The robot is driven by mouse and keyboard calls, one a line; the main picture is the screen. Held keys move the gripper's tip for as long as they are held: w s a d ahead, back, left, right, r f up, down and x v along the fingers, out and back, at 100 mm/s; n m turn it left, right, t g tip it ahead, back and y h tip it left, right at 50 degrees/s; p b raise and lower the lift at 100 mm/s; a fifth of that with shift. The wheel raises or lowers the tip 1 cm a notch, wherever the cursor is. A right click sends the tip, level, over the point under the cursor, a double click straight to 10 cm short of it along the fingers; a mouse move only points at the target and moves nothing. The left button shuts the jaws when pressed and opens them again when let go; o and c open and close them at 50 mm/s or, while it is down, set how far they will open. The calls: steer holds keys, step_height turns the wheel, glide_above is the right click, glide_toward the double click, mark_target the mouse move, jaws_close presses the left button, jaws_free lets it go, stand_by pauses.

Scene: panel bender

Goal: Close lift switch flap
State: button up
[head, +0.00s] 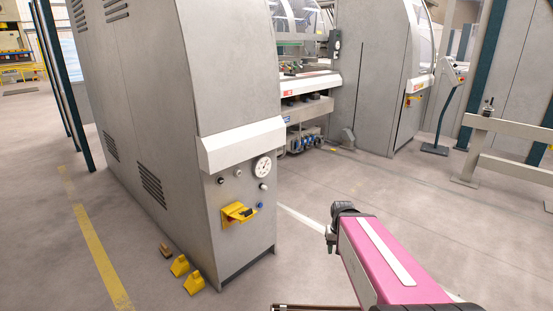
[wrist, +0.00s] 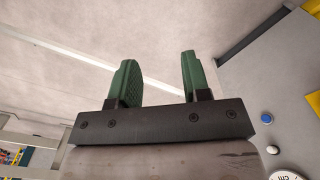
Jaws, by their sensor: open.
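The lift switch flap (head: 238,209) is a small yellow part on the lower front of the grey machine cabinet, below and left of a round gauge. It sticks out from the panel, and a dark part shows at its right side. My gripper shows in the wrist view (wrist: 158,80), with two green fingers apart and nothing between them. In the head view my pink arm is at the lower right, apart from the cabinet.
The cabinet front (head: 245,245) also carries a white gauge (head: 262,166) and small knobs. Two yellow wedges (head: 180,265) and a brown block (head: 165,250) lie on the floor by its lower left. A beige rail (head: 500,135) stands at the right. The floor before the cabinet is clear.

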steer(key=shift+n, duration=0.8)
steer(key=w+a, duration=0.1)
steer(key=w+a+r, duration=0.1)
steer(key=w+a, duration=0.1)
steer(key=w+a+r, duration=0.1)
steer(key=w+a, duration=0.1)
steer(key=shift+w+r, duration=0.1)
jaws_close()
step_height(320, 180, up, 17)
steer(key=n+t+y, duration=0.1)
steer(key=n+y, duration=0.1)
steer(key=n, duration=0.6)
glide_above(248, 211)
step_height(248, 211, down, 12)
steer(key=shift+w+a, duration=0.15)
steer(key=shift+f, duration=0.7)
steer(key=shift+s+d, duration=0.2)
steer(key=shift+s+d+f+t, duration=0.15)
steer(key=shift+f+t, duration=0.1)
steer(key=shift+t, duration=0.15)
